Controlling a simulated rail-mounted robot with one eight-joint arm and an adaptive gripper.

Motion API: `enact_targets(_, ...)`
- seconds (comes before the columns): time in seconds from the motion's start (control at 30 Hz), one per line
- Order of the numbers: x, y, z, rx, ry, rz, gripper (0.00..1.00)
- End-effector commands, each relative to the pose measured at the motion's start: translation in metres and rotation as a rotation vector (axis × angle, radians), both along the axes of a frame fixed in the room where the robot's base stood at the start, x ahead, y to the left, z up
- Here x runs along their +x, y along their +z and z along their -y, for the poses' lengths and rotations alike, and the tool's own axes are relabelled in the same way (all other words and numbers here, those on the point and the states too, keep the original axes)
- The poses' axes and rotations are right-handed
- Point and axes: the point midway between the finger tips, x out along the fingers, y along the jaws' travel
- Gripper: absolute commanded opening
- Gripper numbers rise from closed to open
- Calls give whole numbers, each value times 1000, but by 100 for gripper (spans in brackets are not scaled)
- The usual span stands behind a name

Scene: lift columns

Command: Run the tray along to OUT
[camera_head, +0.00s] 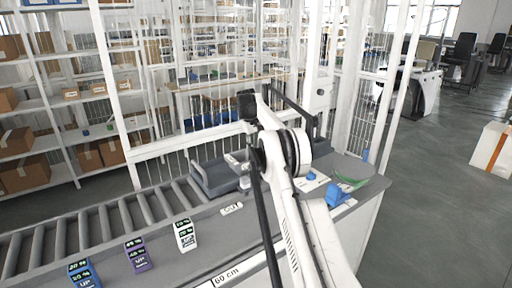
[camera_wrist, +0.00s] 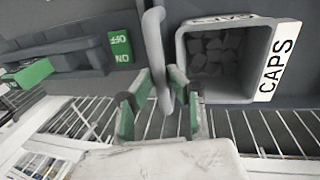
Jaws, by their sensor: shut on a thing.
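A grey tray (camera_head: 214,176) stands at the right end of the roller conveyor. In the wrist view a grey open bin (camera_wrist: 248,62) with a white CAPS label holds grey lumps; it seems to be the same tray. A small white label (camera_head: 232,208) lies in front of it; its word is too small to read surely. A white label (camera_wrist: 222,19) also shows beside the bin, partly hidden. My gripper (camera_wrist: 160,105), with green-lined fingers, is shut on a grey curved bar (camera_wrist: 156,55). What the bar belongs to is unclear. The tray is close beside the fingers; contact is unclear.
The roller conveyor (camera_head: 95,228) runs off to the left. Blue, purple and white blocks with displays (camera_head: 137,255) stand along its front. A green OFF/ON label (camera_wrist: 121,46) is left in the wrist view. A wire fence (camera_wrist: 245,130) stands behind the bench.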

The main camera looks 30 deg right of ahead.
Motion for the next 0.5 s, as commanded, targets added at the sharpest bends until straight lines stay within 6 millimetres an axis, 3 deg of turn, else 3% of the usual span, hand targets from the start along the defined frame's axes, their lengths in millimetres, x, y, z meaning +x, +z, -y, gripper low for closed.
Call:
enact_targets(0.1, 1, 3, 3, -7, -1, 7, 0)
enact_targets(0.13, 1, 3, 4, -7, -1, 7, 16)
enact_targets(0.2, 0, 3, 4, -7, -1, 5, 22)
enact_targets(0.5, 0, 1, 3, -4, -1, 3, 22)
